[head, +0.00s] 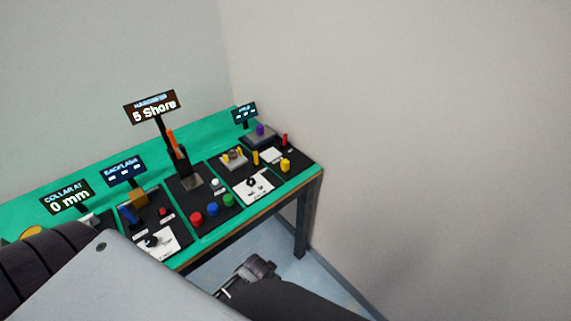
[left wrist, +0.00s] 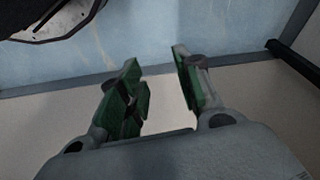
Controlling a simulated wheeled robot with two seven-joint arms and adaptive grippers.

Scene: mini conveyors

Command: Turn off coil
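No part is readably labelled coil, so I cannot tell for certain which station has it. The far-right station has a small display (head: 244,114) too small to read, a grey block with a purple top (head: 261,131), a red lever (head: 285,140) and a yellow knob (head: 285,165). My left gripper (left wrist: 160,82) is open and empty in the left wrist view, with green-padded fingers apart over floor and wall. A dark gripper-like end, seemingly my right gripper (head: 258,268), is in front of the table; its fingers are unclear.
The green table (head: 80,170) stands along the wall. Its middle station has red, blue and green buttons and a "5 Shore" display (head: 152,107). A "0 mm" display (head: 68,197) stands at left. My grey arm link covers the lower left. Blue floor (head: 335,282) is open beside the table.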

